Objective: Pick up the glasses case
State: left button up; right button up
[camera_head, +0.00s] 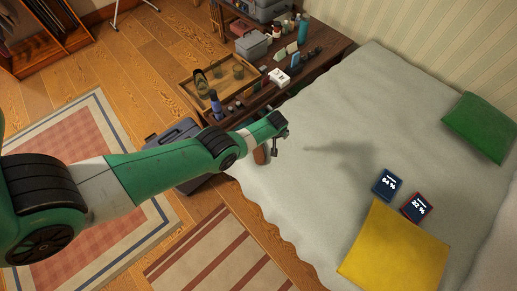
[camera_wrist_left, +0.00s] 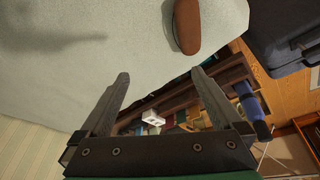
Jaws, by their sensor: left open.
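A brown, rounded, elongated case (camera_wrist_left: 187,25), which looks like the glasses case, lies on the edge of the pale bed in the left wrist view. In the head view a small part of the brown case (camera_head: 261,155) shows beside and below my left gripper (camera_head: 280,141), which hides the rest. In the left wrist view my left gripper (camera_wrist_left: 160,76) is open with nothing between its fingers. The case lies beyond the fingertips, apart from them, towards the top of that picture. My right gripper is in neither view.
A dark wooden table (camera_head: 325,47) beside the bed (camera_head: 330,110) holds bottles, boxes and a wooden tray (camera_head: 187,88). A dark suitcase (camera_wrist_left: 285,35) stands by the bed. A yellow cushion (camera_head: 395,252), a green cushion (camera_head: 480,127) and two dark panels lie on the bed.

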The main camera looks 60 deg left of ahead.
pick_arm(q)
jog(key=g+b, duration=0.1)
jog(key=b, duration=0.2)
send_near(258, 150)
jog(key=v, duration=0.4)
jog(key=shift+n, duration=0.6)
jog(key=b+x, duration=1.4)
jog(key=b, duration=0.1)
jog(key=shift+d, duration=0.1)
jog(key=shift+f+b, duration=0.2)
jog(key=shift+b, duration=0.4)
jog(key=shift+r, duration=0.15)
jog(key=shift+w, duration=0.1)
jog(key=c, duration=1.3)
jog(key=shift+o, duration=0.2)
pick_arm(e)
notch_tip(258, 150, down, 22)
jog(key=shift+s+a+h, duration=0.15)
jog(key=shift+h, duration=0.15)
pick_arm(q)
jog(key=shift+r+p, duration=0.15)
jog(key=shift+p, duration=0.15)
